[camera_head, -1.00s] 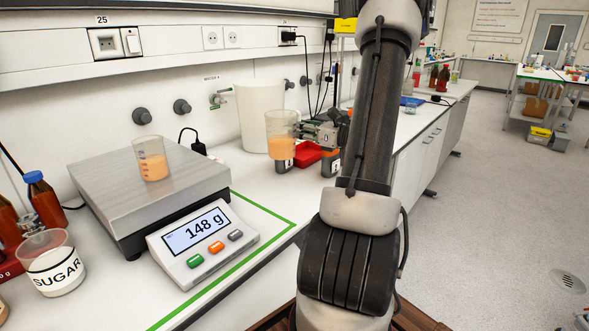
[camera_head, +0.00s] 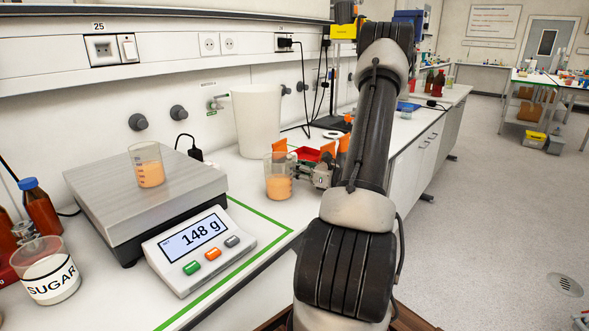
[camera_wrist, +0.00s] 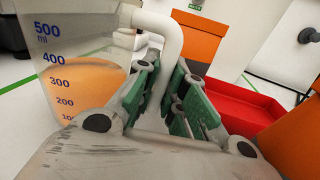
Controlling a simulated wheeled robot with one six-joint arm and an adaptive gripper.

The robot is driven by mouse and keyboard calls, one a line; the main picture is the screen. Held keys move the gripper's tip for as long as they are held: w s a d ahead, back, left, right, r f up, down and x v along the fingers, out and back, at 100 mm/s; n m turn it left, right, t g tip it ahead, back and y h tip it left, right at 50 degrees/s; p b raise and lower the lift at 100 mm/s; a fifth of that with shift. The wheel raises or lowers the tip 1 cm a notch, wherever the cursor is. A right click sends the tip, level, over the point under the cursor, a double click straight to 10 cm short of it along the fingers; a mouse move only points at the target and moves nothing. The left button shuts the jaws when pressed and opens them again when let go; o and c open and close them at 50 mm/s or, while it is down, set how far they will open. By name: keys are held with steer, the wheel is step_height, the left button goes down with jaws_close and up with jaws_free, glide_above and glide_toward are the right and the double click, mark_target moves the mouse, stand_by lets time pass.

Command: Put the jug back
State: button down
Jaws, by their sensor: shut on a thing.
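The jug (camera_head: 278,188), clear and part filled with orange juice, is upright over the bench, right of the scale. Its base looks at or just above the bench top; I cannot tell whether it touches. My gripper (camera_head: 318,174) is to its right, with its green-padded fingers (camera_wrist: 178,95) shut on the jug's white handle (camera_wrist: 165,38). In the wrist view the jug's wall (camera_wrist: 65,60) shows blue millilitre marks on the left. The jug's base is hidden there.
The scale (camera_head: 110,210) reads 148 g and carries a beaker of juice (camera_head: 147,170). A sugar beaker (camera_head: 48,275) stands at the front left. A white bin (camera_head: 257,115), a red tray (camera_head: 308,153) and several orange upright pieces (camera_head: 343,144) stand close behind and around the gripper.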

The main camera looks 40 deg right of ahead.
steer(key=c, duration=1.5)
jaws_free()
steer(key=shift+f, duration=0.1)
steer(key=shift+s+d, duration=0.1)
steer(key=v, duration=1.1)
steer(key=shift+s, duration=0.35)
steer(key=shift+s+d, duration=0.1)
steer(key=shift+s, duration=0.05)
